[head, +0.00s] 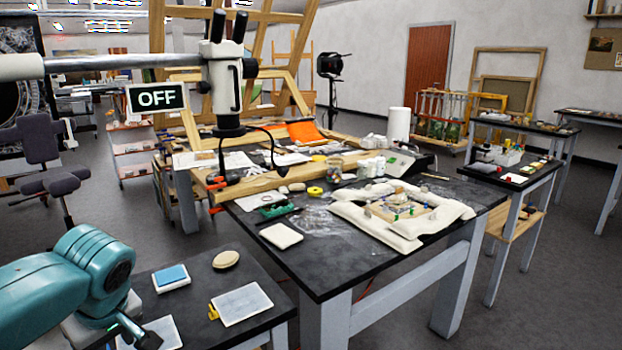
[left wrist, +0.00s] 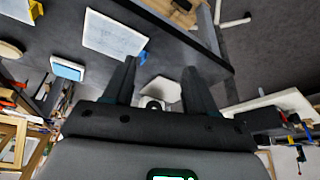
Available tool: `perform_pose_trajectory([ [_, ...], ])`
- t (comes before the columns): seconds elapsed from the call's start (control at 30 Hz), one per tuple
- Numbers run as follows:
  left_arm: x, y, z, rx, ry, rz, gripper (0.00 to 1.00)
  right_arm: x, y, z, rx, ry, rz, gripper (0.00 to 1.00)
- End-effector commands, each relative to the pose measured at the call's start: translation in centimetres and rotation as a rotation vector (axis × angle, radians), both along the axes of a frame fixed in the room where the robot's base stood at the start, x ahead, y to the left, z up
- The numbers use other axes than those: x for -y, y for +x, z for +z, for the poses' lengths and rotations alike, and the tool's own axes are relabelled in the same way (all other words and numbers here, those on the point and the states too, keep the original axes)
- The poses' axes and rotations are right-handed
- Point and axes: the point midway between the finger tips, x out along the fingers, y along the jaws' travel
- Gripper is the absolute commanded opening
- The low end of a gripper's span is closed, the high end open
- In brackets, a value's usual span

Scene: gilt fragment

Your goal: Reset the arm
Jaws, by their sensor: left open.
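My left arm, teal, comes in at the lower left of the head view, over the small dark side table (head: 190,258). In the left wrist view my left gripper (left wrist: 158,72) shows two dark fingers spread apart, with nothing held between them. A pale flat piece (left wrist: 160,92) shows beyond the gap, apart from the fingers as far as I can tell. My right arm and right gripper are in neither view.
The side table holds a blue-topped sponge block (head: 171,277), a tan oval pad (head: 226,260) and a white tile (head: 241,304) with a yellow clip. The large black table (head: 330,262) bears a white cushion (head: 350,222) with a gilt fragment (head: 398,207). A microscope (head: 226,95) overhangs it.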

Motion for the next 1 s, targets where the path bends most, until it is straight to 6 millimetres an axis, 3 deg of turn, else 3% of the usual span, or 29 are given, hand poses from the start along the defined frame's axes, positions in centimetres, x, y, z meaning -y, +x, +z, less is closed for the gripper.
perform_pose_trajectory([
  [0.1, -0.1, 0.0, 0.0, 0.0, 0.0, 0.001, 0.56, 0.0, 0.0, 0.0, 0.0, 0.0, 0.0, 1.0],
  [0.27, 2.2, 1.8, -4.0, -0.051, -0.051, -0.142, 0.56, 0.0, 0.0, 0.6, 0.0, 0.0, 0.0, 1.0],
  [0.47, 5.6, 3.0, -9.6, -0.102, -0.137, -0.323, 0.56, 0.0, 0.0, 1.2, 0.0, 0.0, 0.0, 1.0],
  [0.67, 10.6, 2.6, -17.2, -0.151, -0.269, -0.539, 0.56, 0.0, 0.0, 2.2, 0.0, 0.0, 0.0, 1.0],
  [0.77, 14.4, 0.7, -22.6, -0.17, -0.377, -0.669, 0.56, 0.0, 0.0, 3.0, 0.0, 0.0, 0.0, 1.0],
  [0.9, 20.0, -5.2, -30.4, -0.157, -0.532, -0.828, 0.56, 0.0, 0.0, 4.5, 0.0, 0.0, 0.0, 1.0],
  [1.0, 22.2, -9.6, -33.6, -0.138, -0.57, -0.888, 0.56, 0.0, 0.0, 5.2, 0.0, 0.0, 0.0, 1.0],
])
